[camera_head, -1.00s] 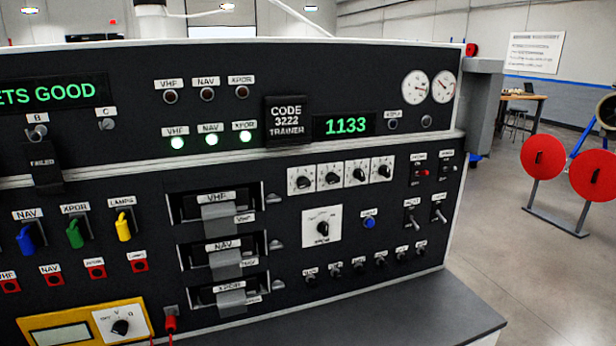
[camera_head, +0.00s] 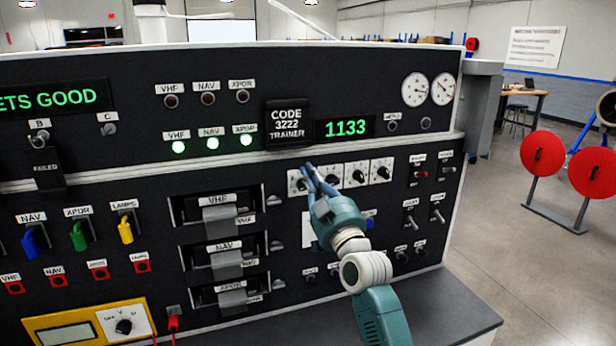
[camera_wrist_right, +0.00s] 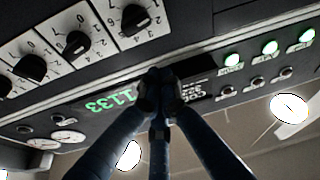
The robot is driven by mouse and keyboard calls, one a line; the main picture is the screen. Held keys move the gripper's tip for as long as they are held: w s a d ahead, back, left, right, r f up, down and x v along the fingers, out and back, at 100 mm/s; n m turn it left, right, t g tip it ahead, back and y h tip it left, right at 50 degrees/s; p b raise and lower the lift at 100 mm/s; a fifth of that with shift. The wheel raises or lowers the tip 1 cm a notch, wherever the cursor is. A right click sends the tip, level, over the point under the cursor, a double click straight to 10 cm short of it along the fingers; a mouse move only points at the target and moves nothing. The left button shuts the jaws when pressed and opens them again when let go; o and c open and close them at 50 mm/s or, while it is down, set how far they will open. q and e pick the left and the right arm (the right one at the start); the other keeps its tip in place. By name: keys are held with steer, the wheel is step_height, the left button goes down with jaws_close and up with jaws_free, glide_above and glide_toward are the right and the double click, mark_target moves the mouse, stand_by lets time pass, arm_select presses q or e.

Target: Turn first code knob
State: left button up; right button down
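The code knobs are a row of black knobs on white plates below the green 1133 display (camera_head: 346,128). The first code knob (camera_head: 297,184), at the left end, is partly covered by my right gripper (camera_head: 311,175) in the head view. In the right wrist view, which is upside down, this knob (camera_wrist_right: 134,20) is at the top, and the gripper's fingers (camera_wrist_right: 158,85) come together below and right of it. The fingertips look shut with nothing visible between them; contact with the knob cannot be seen. My left gripper is not in view.
VHF, NAV and XPDR handles (camera_head: 222,220) project left of my right arm. A grey ledge (camera_head: 440,305) runs below the panel. Open floor and red discs (camera_head: 542,153) are at right.

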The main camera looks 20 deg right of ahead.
mark_target(304, 186)
steer(key=x, duration=0.3)
steer(key=shift+w+f+p, duration=0.15)
steer(key=shift+f+p, duration=0.1)
steer(key=shift+p, duration=0.15)
steer(key=shift+d+f, duration=0.2)
steer(key=shift+f, duration=1.05)
steer(key=shift+d+f, duration=0.1)
steer(key=shift+f, duration=0.45)
